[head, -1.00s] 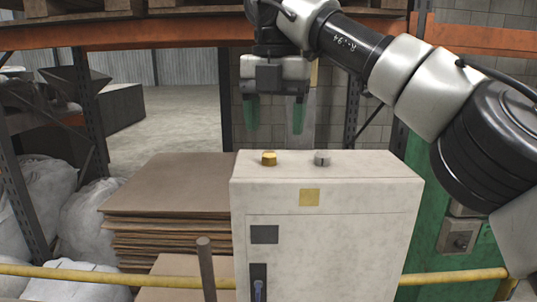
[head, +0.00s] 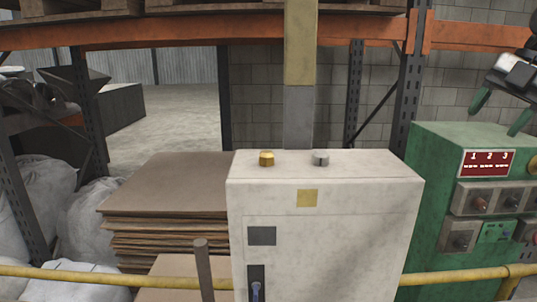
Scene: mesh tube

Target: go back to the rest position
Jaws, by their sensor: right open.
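My right gripper (head: 500,112) is at the right edge of the head view, above the green machine. Its two green fingers are spread apart with nothing between them, and part of it is cut off by the frame edge. My left gripper is not in the view. The white cabinet (head: 325,240) stands in the middle, with a yellow knob (head: 266,158) and a grey knob (head: 320,159) on its top.
The green machine (head: 425,160) with a red 1-2-3 panel (head: 487,163) and knobs stands at right. A yellow rail (head: 105,278) crosses the front. Stacked cardboard sheets (head: 165,185) lie left of the cabinet. A post (head: 299,90) rises behind the cabinet. The space above the cabinet is free.

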